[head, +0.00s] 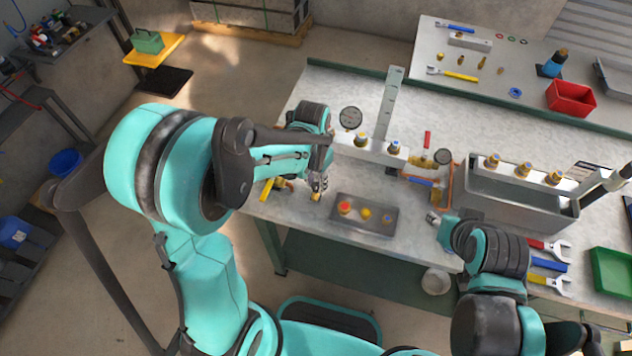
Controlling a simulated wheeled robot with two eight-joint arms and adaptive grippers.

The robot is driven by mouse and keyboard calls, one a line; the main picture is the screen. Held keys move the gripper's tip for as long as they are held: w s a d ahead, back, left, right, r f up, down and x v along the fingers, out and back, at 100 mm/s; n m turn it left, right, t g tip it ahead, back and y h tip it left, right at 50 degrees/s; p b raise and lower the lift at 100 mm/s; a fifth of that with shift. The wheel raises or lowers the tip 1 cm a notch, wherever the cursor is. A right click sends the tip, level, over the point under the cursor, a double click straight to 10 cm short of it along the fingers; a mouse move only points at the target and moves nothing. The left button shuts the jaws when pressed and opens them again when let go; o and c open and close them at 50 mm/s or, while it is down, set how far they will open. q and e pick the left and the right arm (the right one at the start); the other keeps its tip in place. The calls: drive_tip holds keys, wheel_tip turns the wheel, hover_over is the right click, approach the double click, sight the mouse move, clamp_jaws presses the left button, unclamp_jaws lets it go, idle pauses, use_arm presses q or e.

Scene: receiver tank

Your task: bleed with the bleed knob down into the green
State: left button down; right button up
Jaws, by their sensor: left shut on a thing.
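My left gripper (318,184) is low at the front left of the workbench (300,215). It is shut on a small brass piece (316,196), which looks like the bleed knob and is mostly hidden by the fingers. A round dark-faced gauge (350,118) stands behind the gripper, by the white manifold block. A second small gauge (443,156) stands to the right. Needles and any green band are too small to read. My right gripper (433,218) is near the bench's front edge, right of the grey tray; I cannot tell if its fingers are open.
A grey tray (342,223) with red, yellow and blue caps lies between my grippers. A yellow-handled valve (267,189) is left of my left gripper. A grey trough (515,209), wrenches (548,283) and a green bin (612,271) are at right. A red bin (570,98) stands behind.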

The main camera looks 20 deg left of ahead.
sight(315, 184)
use_arm(q)
drive_tip(key=shift+m, duration=1.5)
drive_tip(key=c, duration=1.3)
unclamp_jaws()
drive_tip(key=shift+o, duration=0.2)
wheel_tip(315, 184, up, 12)
drive_tip(key=shift+w+a, duration=0.2)
